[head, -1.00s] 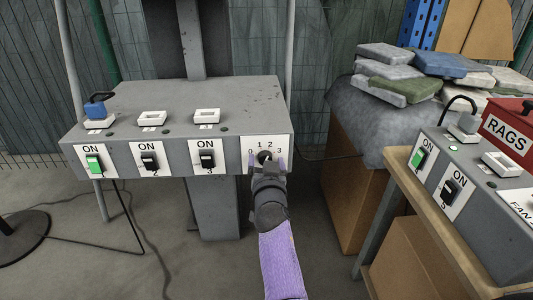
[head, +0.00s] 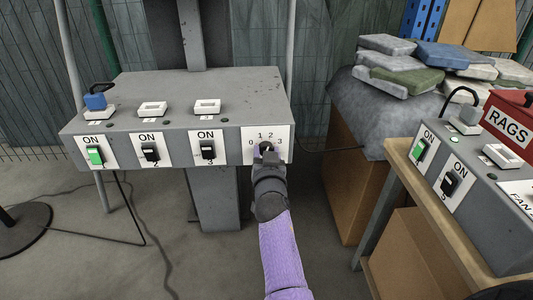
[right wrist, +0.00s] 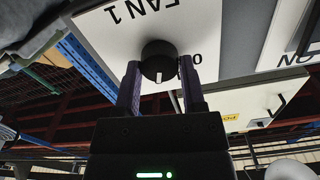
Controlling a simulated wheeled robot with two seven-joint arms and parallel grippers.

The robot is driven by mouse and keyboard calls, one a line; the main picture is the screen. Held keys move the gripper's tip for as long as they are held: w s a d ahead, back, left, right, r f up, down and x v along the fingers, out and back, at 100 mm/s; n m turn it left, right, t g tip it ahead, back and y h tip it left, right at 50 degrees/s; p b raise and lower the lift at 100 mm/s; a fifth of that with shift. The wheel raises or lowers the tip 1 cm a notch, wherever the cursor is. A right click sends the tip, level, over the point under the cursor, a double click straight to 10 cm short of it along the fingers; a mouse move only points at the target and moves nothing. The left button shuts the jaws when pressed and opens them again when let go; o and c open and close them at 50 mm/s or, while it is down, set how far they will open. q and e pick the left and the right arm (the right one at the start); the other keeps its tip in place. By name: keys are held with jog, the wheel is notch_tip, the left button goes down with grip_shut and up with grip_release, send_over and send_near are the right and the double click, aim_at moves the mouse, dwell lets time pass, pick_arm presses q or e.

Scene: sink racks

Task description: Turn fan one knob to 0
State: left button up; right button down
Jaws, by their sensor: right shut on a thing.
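The fan one knob (right wrist: 155,55) is round and black, on a white plate lettered FAN 1, upside down in the right wrist view. Its white mark points down in that picture, while the 0 is to its right. In the head view the plate (head: 250,158) with numbers 0 to 3 is at the right end of the grey panel, and my gripper hides most of the knob. My right gripper (right wrist: 161,88) is shut on the knob, with one finger on each side. My left gripper is not in view.
The grey panel (head: 225,90) also carries several rocker switches, the leftmost (head: 95,155) green. A second control box (head: 490,213) stands on a wooden table at right, beside a red RAGS box (head: 510,122). Folded cloths (head: 415,65) lie behind.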

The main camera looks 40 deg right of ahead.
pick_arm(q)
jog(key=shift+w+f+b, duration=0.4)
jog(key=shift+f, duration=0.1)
pick_arm(e)
jog(key=n, duration=1.7)
jog(key=shift+a+f, duration=0.1)
jog(key=shift+f, duration=0.05)
jog(key=shift+n, duration=0.4)
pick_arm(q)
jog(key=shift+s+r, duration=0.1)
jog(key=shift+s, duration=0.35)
